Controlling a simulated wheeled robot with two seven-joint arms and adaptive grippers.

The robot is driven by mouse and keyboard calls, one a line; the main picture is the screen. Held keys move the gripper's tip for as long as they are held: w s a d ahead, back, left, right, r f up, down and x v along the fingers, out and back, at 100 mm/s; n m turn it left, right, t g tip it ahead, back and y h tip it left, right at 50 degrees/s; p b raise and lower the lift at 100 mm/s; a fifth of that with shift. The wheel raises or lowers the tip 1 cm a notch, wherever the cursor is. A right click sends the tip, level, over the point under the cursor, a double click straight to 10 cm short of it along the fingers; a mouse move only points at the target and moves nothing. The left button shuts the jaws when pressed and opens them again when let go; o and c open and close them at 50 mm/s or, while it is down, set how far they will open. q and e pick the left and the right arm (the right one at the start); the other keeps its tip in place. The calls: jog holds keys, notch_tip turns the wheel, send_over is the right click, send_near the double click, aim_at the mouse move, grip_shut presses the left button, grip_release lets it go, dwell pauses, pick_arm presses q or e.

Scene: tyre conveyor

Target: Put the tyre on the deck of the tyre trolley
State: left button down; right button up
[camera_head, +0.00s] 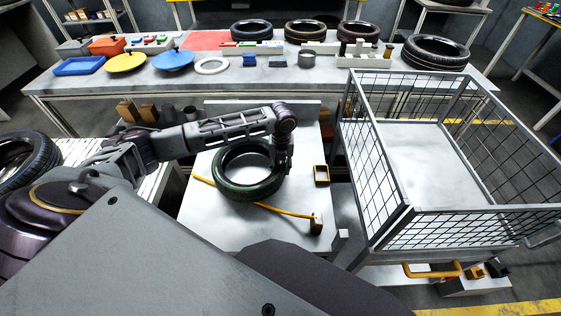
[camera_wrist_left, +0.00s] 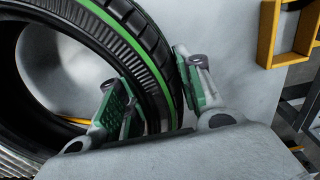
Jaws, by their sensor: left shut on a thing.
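The black tyre with a green stripe (camera_head: 228,187) lies roughly flat over a white flat deck (camera_head: 215,233) in the middle of the head view. This deck looks like the tyre trolley's. My left gripper (camera_head: 283,163) is at the tyre's right side. In the left wrist view, its green-padded fingers (camera_wrist_left: 157,85) are shut on the tyre (camera_wrist_left: 110,48), one inside the ring and one outside. I cannot tell whether the tyre touches the deck. My right gripper is not in view.
A wire-mesh cart (camera_head: 459,211) stands close on the right. A small yellow frame (camera_head: 321,175) and a yellow strip (camera_head: 285,212) are on the deck. A long table (camera_head: 225,75) behind holds several tyres, lids and trays. Another tyre (camera_head: 35,155) is at the left.

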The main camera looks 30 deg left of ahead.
pick_arm(q)
jog(key=shift+f, duration=0.7)
jog(key=c, duration=1)
grip_release()
jog(key=shift+f, duration=0.1)
jog(key=shift+o, duration=0.2)
notch_tip(320, 180, up, 12)
jog(key=shift+d+r+p, duration=0.1)
jog(key=shift+d+p, duration=0.05)
jog(key=shift+p, duration=0.2)
